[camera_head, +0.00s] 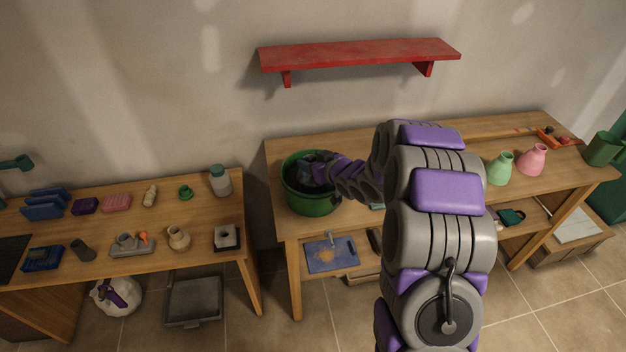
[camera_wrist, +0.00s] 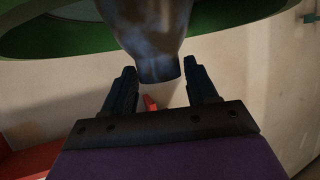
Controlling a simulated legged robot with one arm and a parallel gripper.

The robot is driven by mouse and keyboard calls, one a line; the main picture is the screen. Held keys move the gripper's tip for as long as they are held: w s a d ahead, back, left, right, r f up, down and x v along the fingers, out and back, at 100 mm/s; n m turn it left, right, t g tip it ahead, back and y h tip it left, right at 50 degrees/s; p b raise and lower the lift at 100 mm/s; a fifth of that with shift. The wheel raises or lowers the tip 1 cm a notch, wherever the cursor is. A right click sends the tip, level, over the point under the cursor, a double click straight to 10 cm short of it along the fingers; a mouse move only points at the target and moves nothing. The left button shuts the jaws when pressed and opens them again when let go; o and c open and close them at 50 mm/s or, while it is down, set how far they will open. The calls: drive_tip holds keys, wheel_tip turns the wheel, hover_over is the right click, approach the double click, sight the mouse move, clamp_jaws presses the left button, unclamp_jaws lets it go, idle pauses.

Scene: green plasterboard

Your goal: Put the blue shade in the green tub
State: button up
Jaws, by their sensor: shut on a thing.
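The green tub (camera_head: 312,206) stands at the left end of the right-hand workbench. My gripper (camera_head: 316,174) is over the tub's opening, with its jaws hard to make out there. In the wrist view my gripper (camera_wrist: 160,70) is shut on the narrow end of the blue shade (camera_wrist: 155,35), a dark blue-grey flared piece. The shade's wide end runs out of the top of that view, in front of the green rim of the tub (camera_wrist: 50,40). I cannot tell whether the shade touches the tub's bottom.
A red shelf (camera_head: 360,54) hangs on the wall above the bench. A green vase (camera_head: 500,169) and a pink vase (camera_head: 533,160) stand farther right. A blue board (camera_head: 330,254) lies on the lower shelf. The left bench (camera_head: 205,262) holds several small items.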

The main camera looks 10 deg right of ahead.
drive_tip(key=f, duration=0.1)
drive_tip(key=d+f+b, duration=0.1)
drive_tip(key=f, duration=0.3)
drive_tip(key=shift+d, duration=0.4)
drive_tip(key=shift+a, duration=0.3)
drive_tip(key=o, duration=1)
drive_tip(key=shift+a, duration=0.4)
drive_tip(key=shift+o, duration=0.8)
drive_tip(key=shift+d, duration=0.4)
drive_tip(key=shift+s+d+r, duration=0.2)
drive_tip(key=shift+s+d, duration=0.1)
drive_tip(key=s+d+r+m+g+h+p, duration=0.1)
drive_tip(key=s+d+r+g+h, duration=0.2)
drive_tip(key=s, duration=0.5)
drive_tip(key=s+d+r+m+g+h, duration=0.1)
drive_tip(key=s+d+r+g+h, duration=0.2)
drive_tip(key=s, duration=0.6)
drive_tip(key=s+d+r+m+g+h+p, duration=0.1)
drive_tip(key=s+d+r, duration=0.2)
drive_tip(key=s+r, duration=0.35)
drive_tip(key=s+a+r+g+y, duration=0.1)
drive_tip(key=s+a, duration=0.4)
drive_tip(key=s, duration=0.9)
drive_tip(key=s+a+r+m+g, duration=0.1)
drive_tip(key=s+a+g, duration=0.4)
drive_tip(key=s, duration=0.9)
drive_tip(key=shift+s+a+r+m+g+y, duration=0.35)
drive_tip(key=shift+r+g, duration=0.25)
drive_tip(key=shift+r, duration=0.25)
